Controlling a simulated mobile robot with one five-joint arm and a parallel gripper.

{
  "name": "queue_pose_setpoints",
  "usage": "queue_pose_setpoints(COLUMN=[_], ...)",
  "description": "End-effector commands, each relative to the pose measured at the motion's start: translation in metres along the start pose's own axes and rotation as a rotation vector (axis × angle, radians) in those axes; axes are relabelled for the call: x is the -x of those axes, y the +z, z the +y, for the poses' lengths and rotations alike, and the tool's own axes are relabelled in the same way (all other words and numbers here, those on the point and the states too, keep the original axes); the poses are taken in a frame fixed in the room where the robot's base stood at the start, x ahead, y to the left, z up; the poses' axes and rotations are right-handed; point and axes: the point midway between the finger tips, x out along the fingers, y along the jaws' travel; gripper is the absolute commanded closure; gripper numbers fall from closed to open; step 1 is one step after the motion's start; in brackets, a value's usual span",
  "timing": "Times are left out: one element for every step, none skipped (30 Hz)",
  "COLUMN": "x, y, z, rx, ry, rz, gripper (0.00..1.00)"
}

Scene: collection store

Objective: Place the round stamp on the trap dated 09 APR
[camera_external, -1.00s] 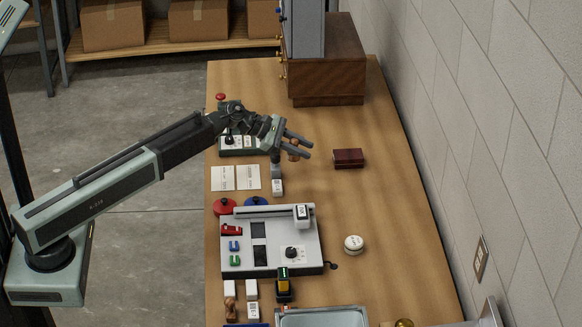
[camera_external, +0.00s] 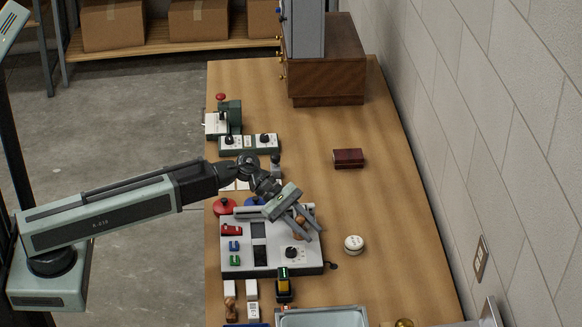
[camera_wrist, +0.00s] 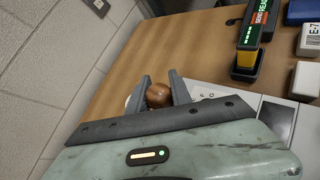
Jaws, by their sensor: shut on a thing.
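My gripper (camera_external: 306,231) is shut on a brown wooden knob (camera_external: 299,226), which looks like the handle of the round stamp. The knob also shows between the fingers (camera_wrist: 158,88) in the wrist view (camera_wrist: 158,96). The stamp's underside is hidden. My gripper is over the right part of a pale grey console; I cannot tell the height. Small white blocks with labels, possibly the traps, stand at the front left (camera_external: 252,311) and beside the scanner (camera_external: 251,289). One labelled block in the wrist view (camera_wrist: 308,40) reads E-7. I cannot read a 09 APR date anywhere.
The grey console (camera_external: 240,264) carries red, blue and green pieces. A black-yellow scanner (camera_external: 284,285) stands at its front. A white round tin (camera_external: 354,243) is to the right, a dark red box (camera_external: 348,158) farther back. A metal tray (camera_external: 322,318) is at the front. The right of the table is mostly clear.

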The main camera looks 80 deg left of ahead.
Motion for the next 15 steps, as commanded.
queue_pose_setpoints(x=[0.0,0.001,0.0,-0.001,-0.004,-0.009,-0.014,-0.019,-0.026,-0.031,-0.036,-0.042,-0.046,-0.051,-0.057], y=[-0.001,-0.001,0.0,0.0,-0.001,-0.001,-0.002,-0.002,-0.003,-0.004,-0.004,-0.005,-0.005,-0.005,-0.005], z=[-0.002,-0.002,0.0,0.002,0.005,0.012,0.018,0.024,0.034,0.04,0.046,0.053,0.059,0.064,0.071], rx=[-0.001,-0.001,-0.001,-0.001,-0.001,-0.001,-0.002,-0.002,-0.001,-0.001,-0.001,-0.001,0.0,0.0,-0.001], ry=[-0.002,-0.002,-0.002,-0.002,-0.002,-0.002,-0.002,-0.002,-0.001,-0.001,-0.001,-0.001,-0.001,-0.001,-0.002], rz=[-0.002,-0.003,-0.003,-0.003,-0.003,-0.003,-0.003,-0.002,-0.002,-0.002,-0.002,-0.002,-0.002,-0.002,-0.002], gripper=[1.0,1.0,1.0,1.0,1.0,1.0,1.0,1.0,1.0,1.0,1.0,1.0,1.0,1.0,1.0])
